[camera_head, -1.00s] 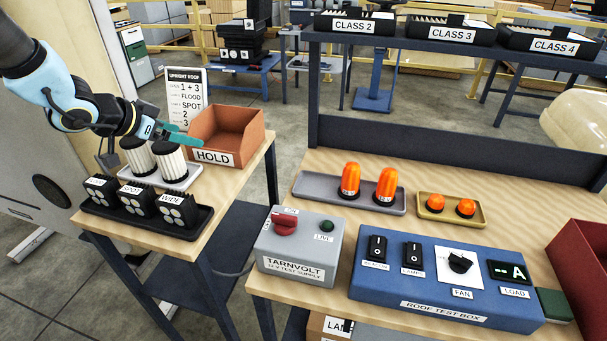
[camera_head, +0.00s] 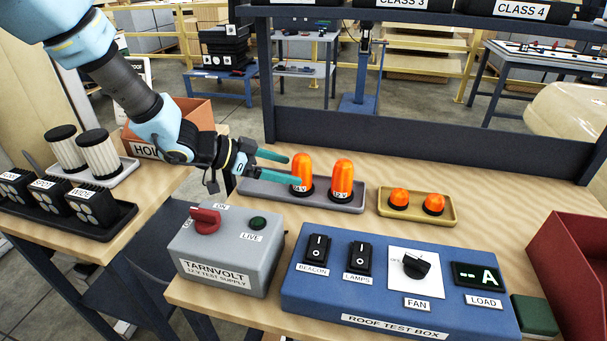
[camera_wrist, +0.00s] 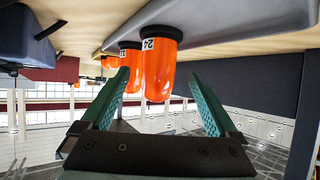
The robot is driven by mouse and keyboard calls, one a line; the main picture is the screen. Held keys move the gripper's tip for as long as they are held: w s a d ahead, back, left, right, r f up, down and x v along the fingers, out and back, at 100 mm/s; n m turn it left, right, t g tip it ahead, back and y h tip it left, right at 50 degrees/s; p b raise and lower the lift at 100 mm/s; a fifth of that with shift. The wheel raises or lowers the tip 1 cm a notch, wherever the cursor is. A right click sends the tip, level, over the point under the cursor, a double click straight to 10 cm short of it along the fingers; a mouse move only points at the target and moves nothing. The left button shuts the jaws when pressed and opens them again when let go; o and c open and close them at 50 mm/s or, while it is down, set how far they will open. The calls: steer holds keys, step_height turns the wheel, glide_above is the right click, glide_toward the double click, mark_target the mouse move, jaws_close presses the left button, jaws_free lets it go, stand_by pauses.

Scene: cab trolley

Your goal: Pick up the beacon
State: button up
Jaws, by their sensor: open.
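Two tall orange beacons stand upright on black bases in a grey tray (camera_head: 258,194) on the bench. The left beacon (camera_head: 302,170) carries a label that reads 24 in the wrist view (camera_wrist: 158,75); the right beacon (camera_head: 342,178) is labelled 12 V. My gripper (camera_head: 285,168) is open, its green fingers pointing at the left beacon from its left side. In the wrist view, which is upside down, the left beacon shows between the spread fingers, near their tips, and nothing is gripped. The right beacon shows behind it (camera_wrist: 131,58).
A tan tray (camera_head: 415,214) with two short orange domes sits to the right. The blue roof test box (camera_head: 385,305) and grey test supply (camera_head: 230,250) stand in front. A dark upright panel (camera_head: 400,140) runs behind the trays.

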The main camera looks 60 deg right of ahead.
mark_target(302, 176)
steer(key=shift+f+p+x, duration=0.15)
steer(key=shift+p+x, duration=0.35)
steer(key=shift+x, duration=0.85)
steer(key=shift+f+p+x, duration=0.2)
steer(key=shift+p+x, duration=0.25)
steer(key=shift+x, duration=0.9)
steer(key=shift+a, duration=0.2)
jaws_close()
